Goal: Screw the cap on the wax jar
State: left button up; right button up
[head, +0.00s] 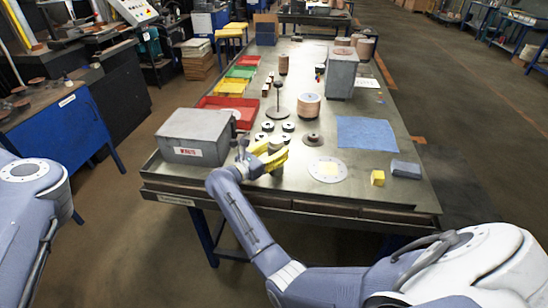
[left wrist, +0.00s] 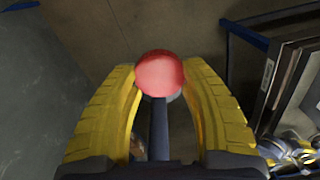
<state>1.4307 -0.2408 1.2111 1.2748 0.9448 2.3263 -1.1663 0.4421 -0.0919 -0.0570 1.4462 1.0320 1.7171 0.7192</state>
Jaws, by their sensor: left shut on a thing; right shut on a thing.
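In the left wrist view, the yellow fingers of my left gripper (left wrist: 160,100) are shut on a round red thing (left wrist: 160,73) with a grey part under it. I cannot tell whether it is the cap or the jar. In the head view, my left gripper does not show. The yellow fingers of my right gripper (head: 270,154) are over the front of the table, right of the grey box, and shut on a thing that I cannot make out. I cannot pick out the wax jar with certainty.
A grey box (head: 190,150) with a label stands at the table's left front. Several dark discs (head: 288,127) lie just behind my right gripper. A white disc (head: 327,169), a yellow cube (head: 377,177) and a grey-blue block (head: 405,169) lie at the front right, near a blue mat (head: 366,133).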

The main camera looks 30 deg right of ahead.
jog(key=c, duration=0.6)
jog(key=shift+r, duration=0.1)
jog(key=shift+c, duration=0.2)
notch_tip(320, 180, up, 20)
dwell(0.4)
jog(key=o, duration=1)
jog(key=c, duration=1)
